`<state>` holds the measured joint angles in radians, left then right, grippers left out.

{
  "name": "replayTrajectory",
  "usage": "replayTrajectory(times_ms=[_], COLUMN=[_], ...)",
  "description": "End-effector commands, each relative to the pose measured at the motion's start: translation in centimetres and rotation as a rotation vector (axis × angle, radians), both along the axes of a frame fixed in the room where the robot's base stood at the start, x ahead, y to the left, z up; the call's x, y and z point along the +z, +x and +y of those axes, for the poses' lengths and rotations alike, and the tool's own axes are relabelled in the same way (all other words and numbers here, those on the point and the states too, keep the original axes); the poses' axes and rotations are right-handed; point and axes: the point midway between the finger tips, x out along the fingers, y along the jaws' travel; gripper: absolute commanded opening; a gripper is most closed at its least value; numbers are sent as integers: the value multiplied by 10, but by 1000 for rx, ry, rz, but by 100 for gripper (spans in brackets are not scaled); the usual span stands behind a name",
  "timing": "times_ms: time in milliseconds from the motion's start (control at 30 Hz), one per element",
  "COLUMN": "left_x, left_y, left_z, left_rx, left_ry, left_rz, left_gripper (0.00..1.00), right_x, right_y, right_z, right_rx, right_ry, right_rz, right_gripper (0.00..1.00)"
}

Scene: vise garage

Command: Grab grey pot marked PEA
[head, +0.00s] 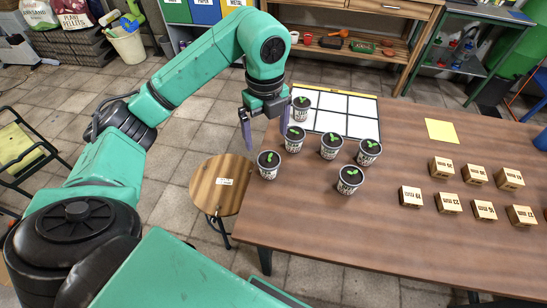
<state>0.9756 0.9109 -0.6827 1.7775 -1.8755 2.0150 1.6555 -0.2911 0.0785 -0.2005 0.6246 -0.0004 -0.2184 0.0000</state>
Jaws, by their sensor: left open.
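Several grey pots with green seedlings stand upright at the table's left end; their labels are too small to read, so I cannot tell which is marked PEA. One pot (301,108) is at the upper left corner of the white grid mat (361,125). Others are a pot (294,140), a leftmost pot (268,167), a middle pot (331,148), a right pot (368,154) and a front pot (349,182). My left gripper (266,138) is open and empty, pointing down by the table's left edge, left of the pots. My right gripper is out of view.
Wooden blocks (449,203) with dark markings stand in two rows on the right of the brown table (380,235). A yellow sheet (441,131) lies behind them. A round wooden stool (221,184) stands left of the table. The table's middle front is clear.

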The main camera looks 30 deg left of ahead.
Motion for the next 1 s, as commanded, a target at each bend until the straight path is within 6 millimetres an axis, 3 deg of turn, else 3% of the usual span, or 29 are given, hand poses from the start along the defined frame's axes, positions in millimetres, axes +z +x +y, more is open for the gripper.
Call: replayTrajectory(times_ms=[33, 167, 600, 867, 1000], left_x=[-18, -48, -122, -132, -132], left_y=[-2, -2, 0, 0, 0], left_z=[-2, -1, -4, -4, -4], left_rx=[-2, -2, -5, -6, -6], left_ry=[-5, -5, -10, -9, -9], left_rz=[8, 10, 7, 2, 2], left_gripper=[100, 100, 100, 100, 50], right_x=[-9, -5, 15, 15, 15], right_y=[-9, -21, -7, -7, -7], right_z=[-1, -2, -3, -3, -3], right_rx=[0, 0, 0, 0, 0], right_ry=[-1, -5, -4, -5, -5], right_rz=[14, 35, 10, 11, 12], right_gripper=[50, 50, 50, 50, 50])
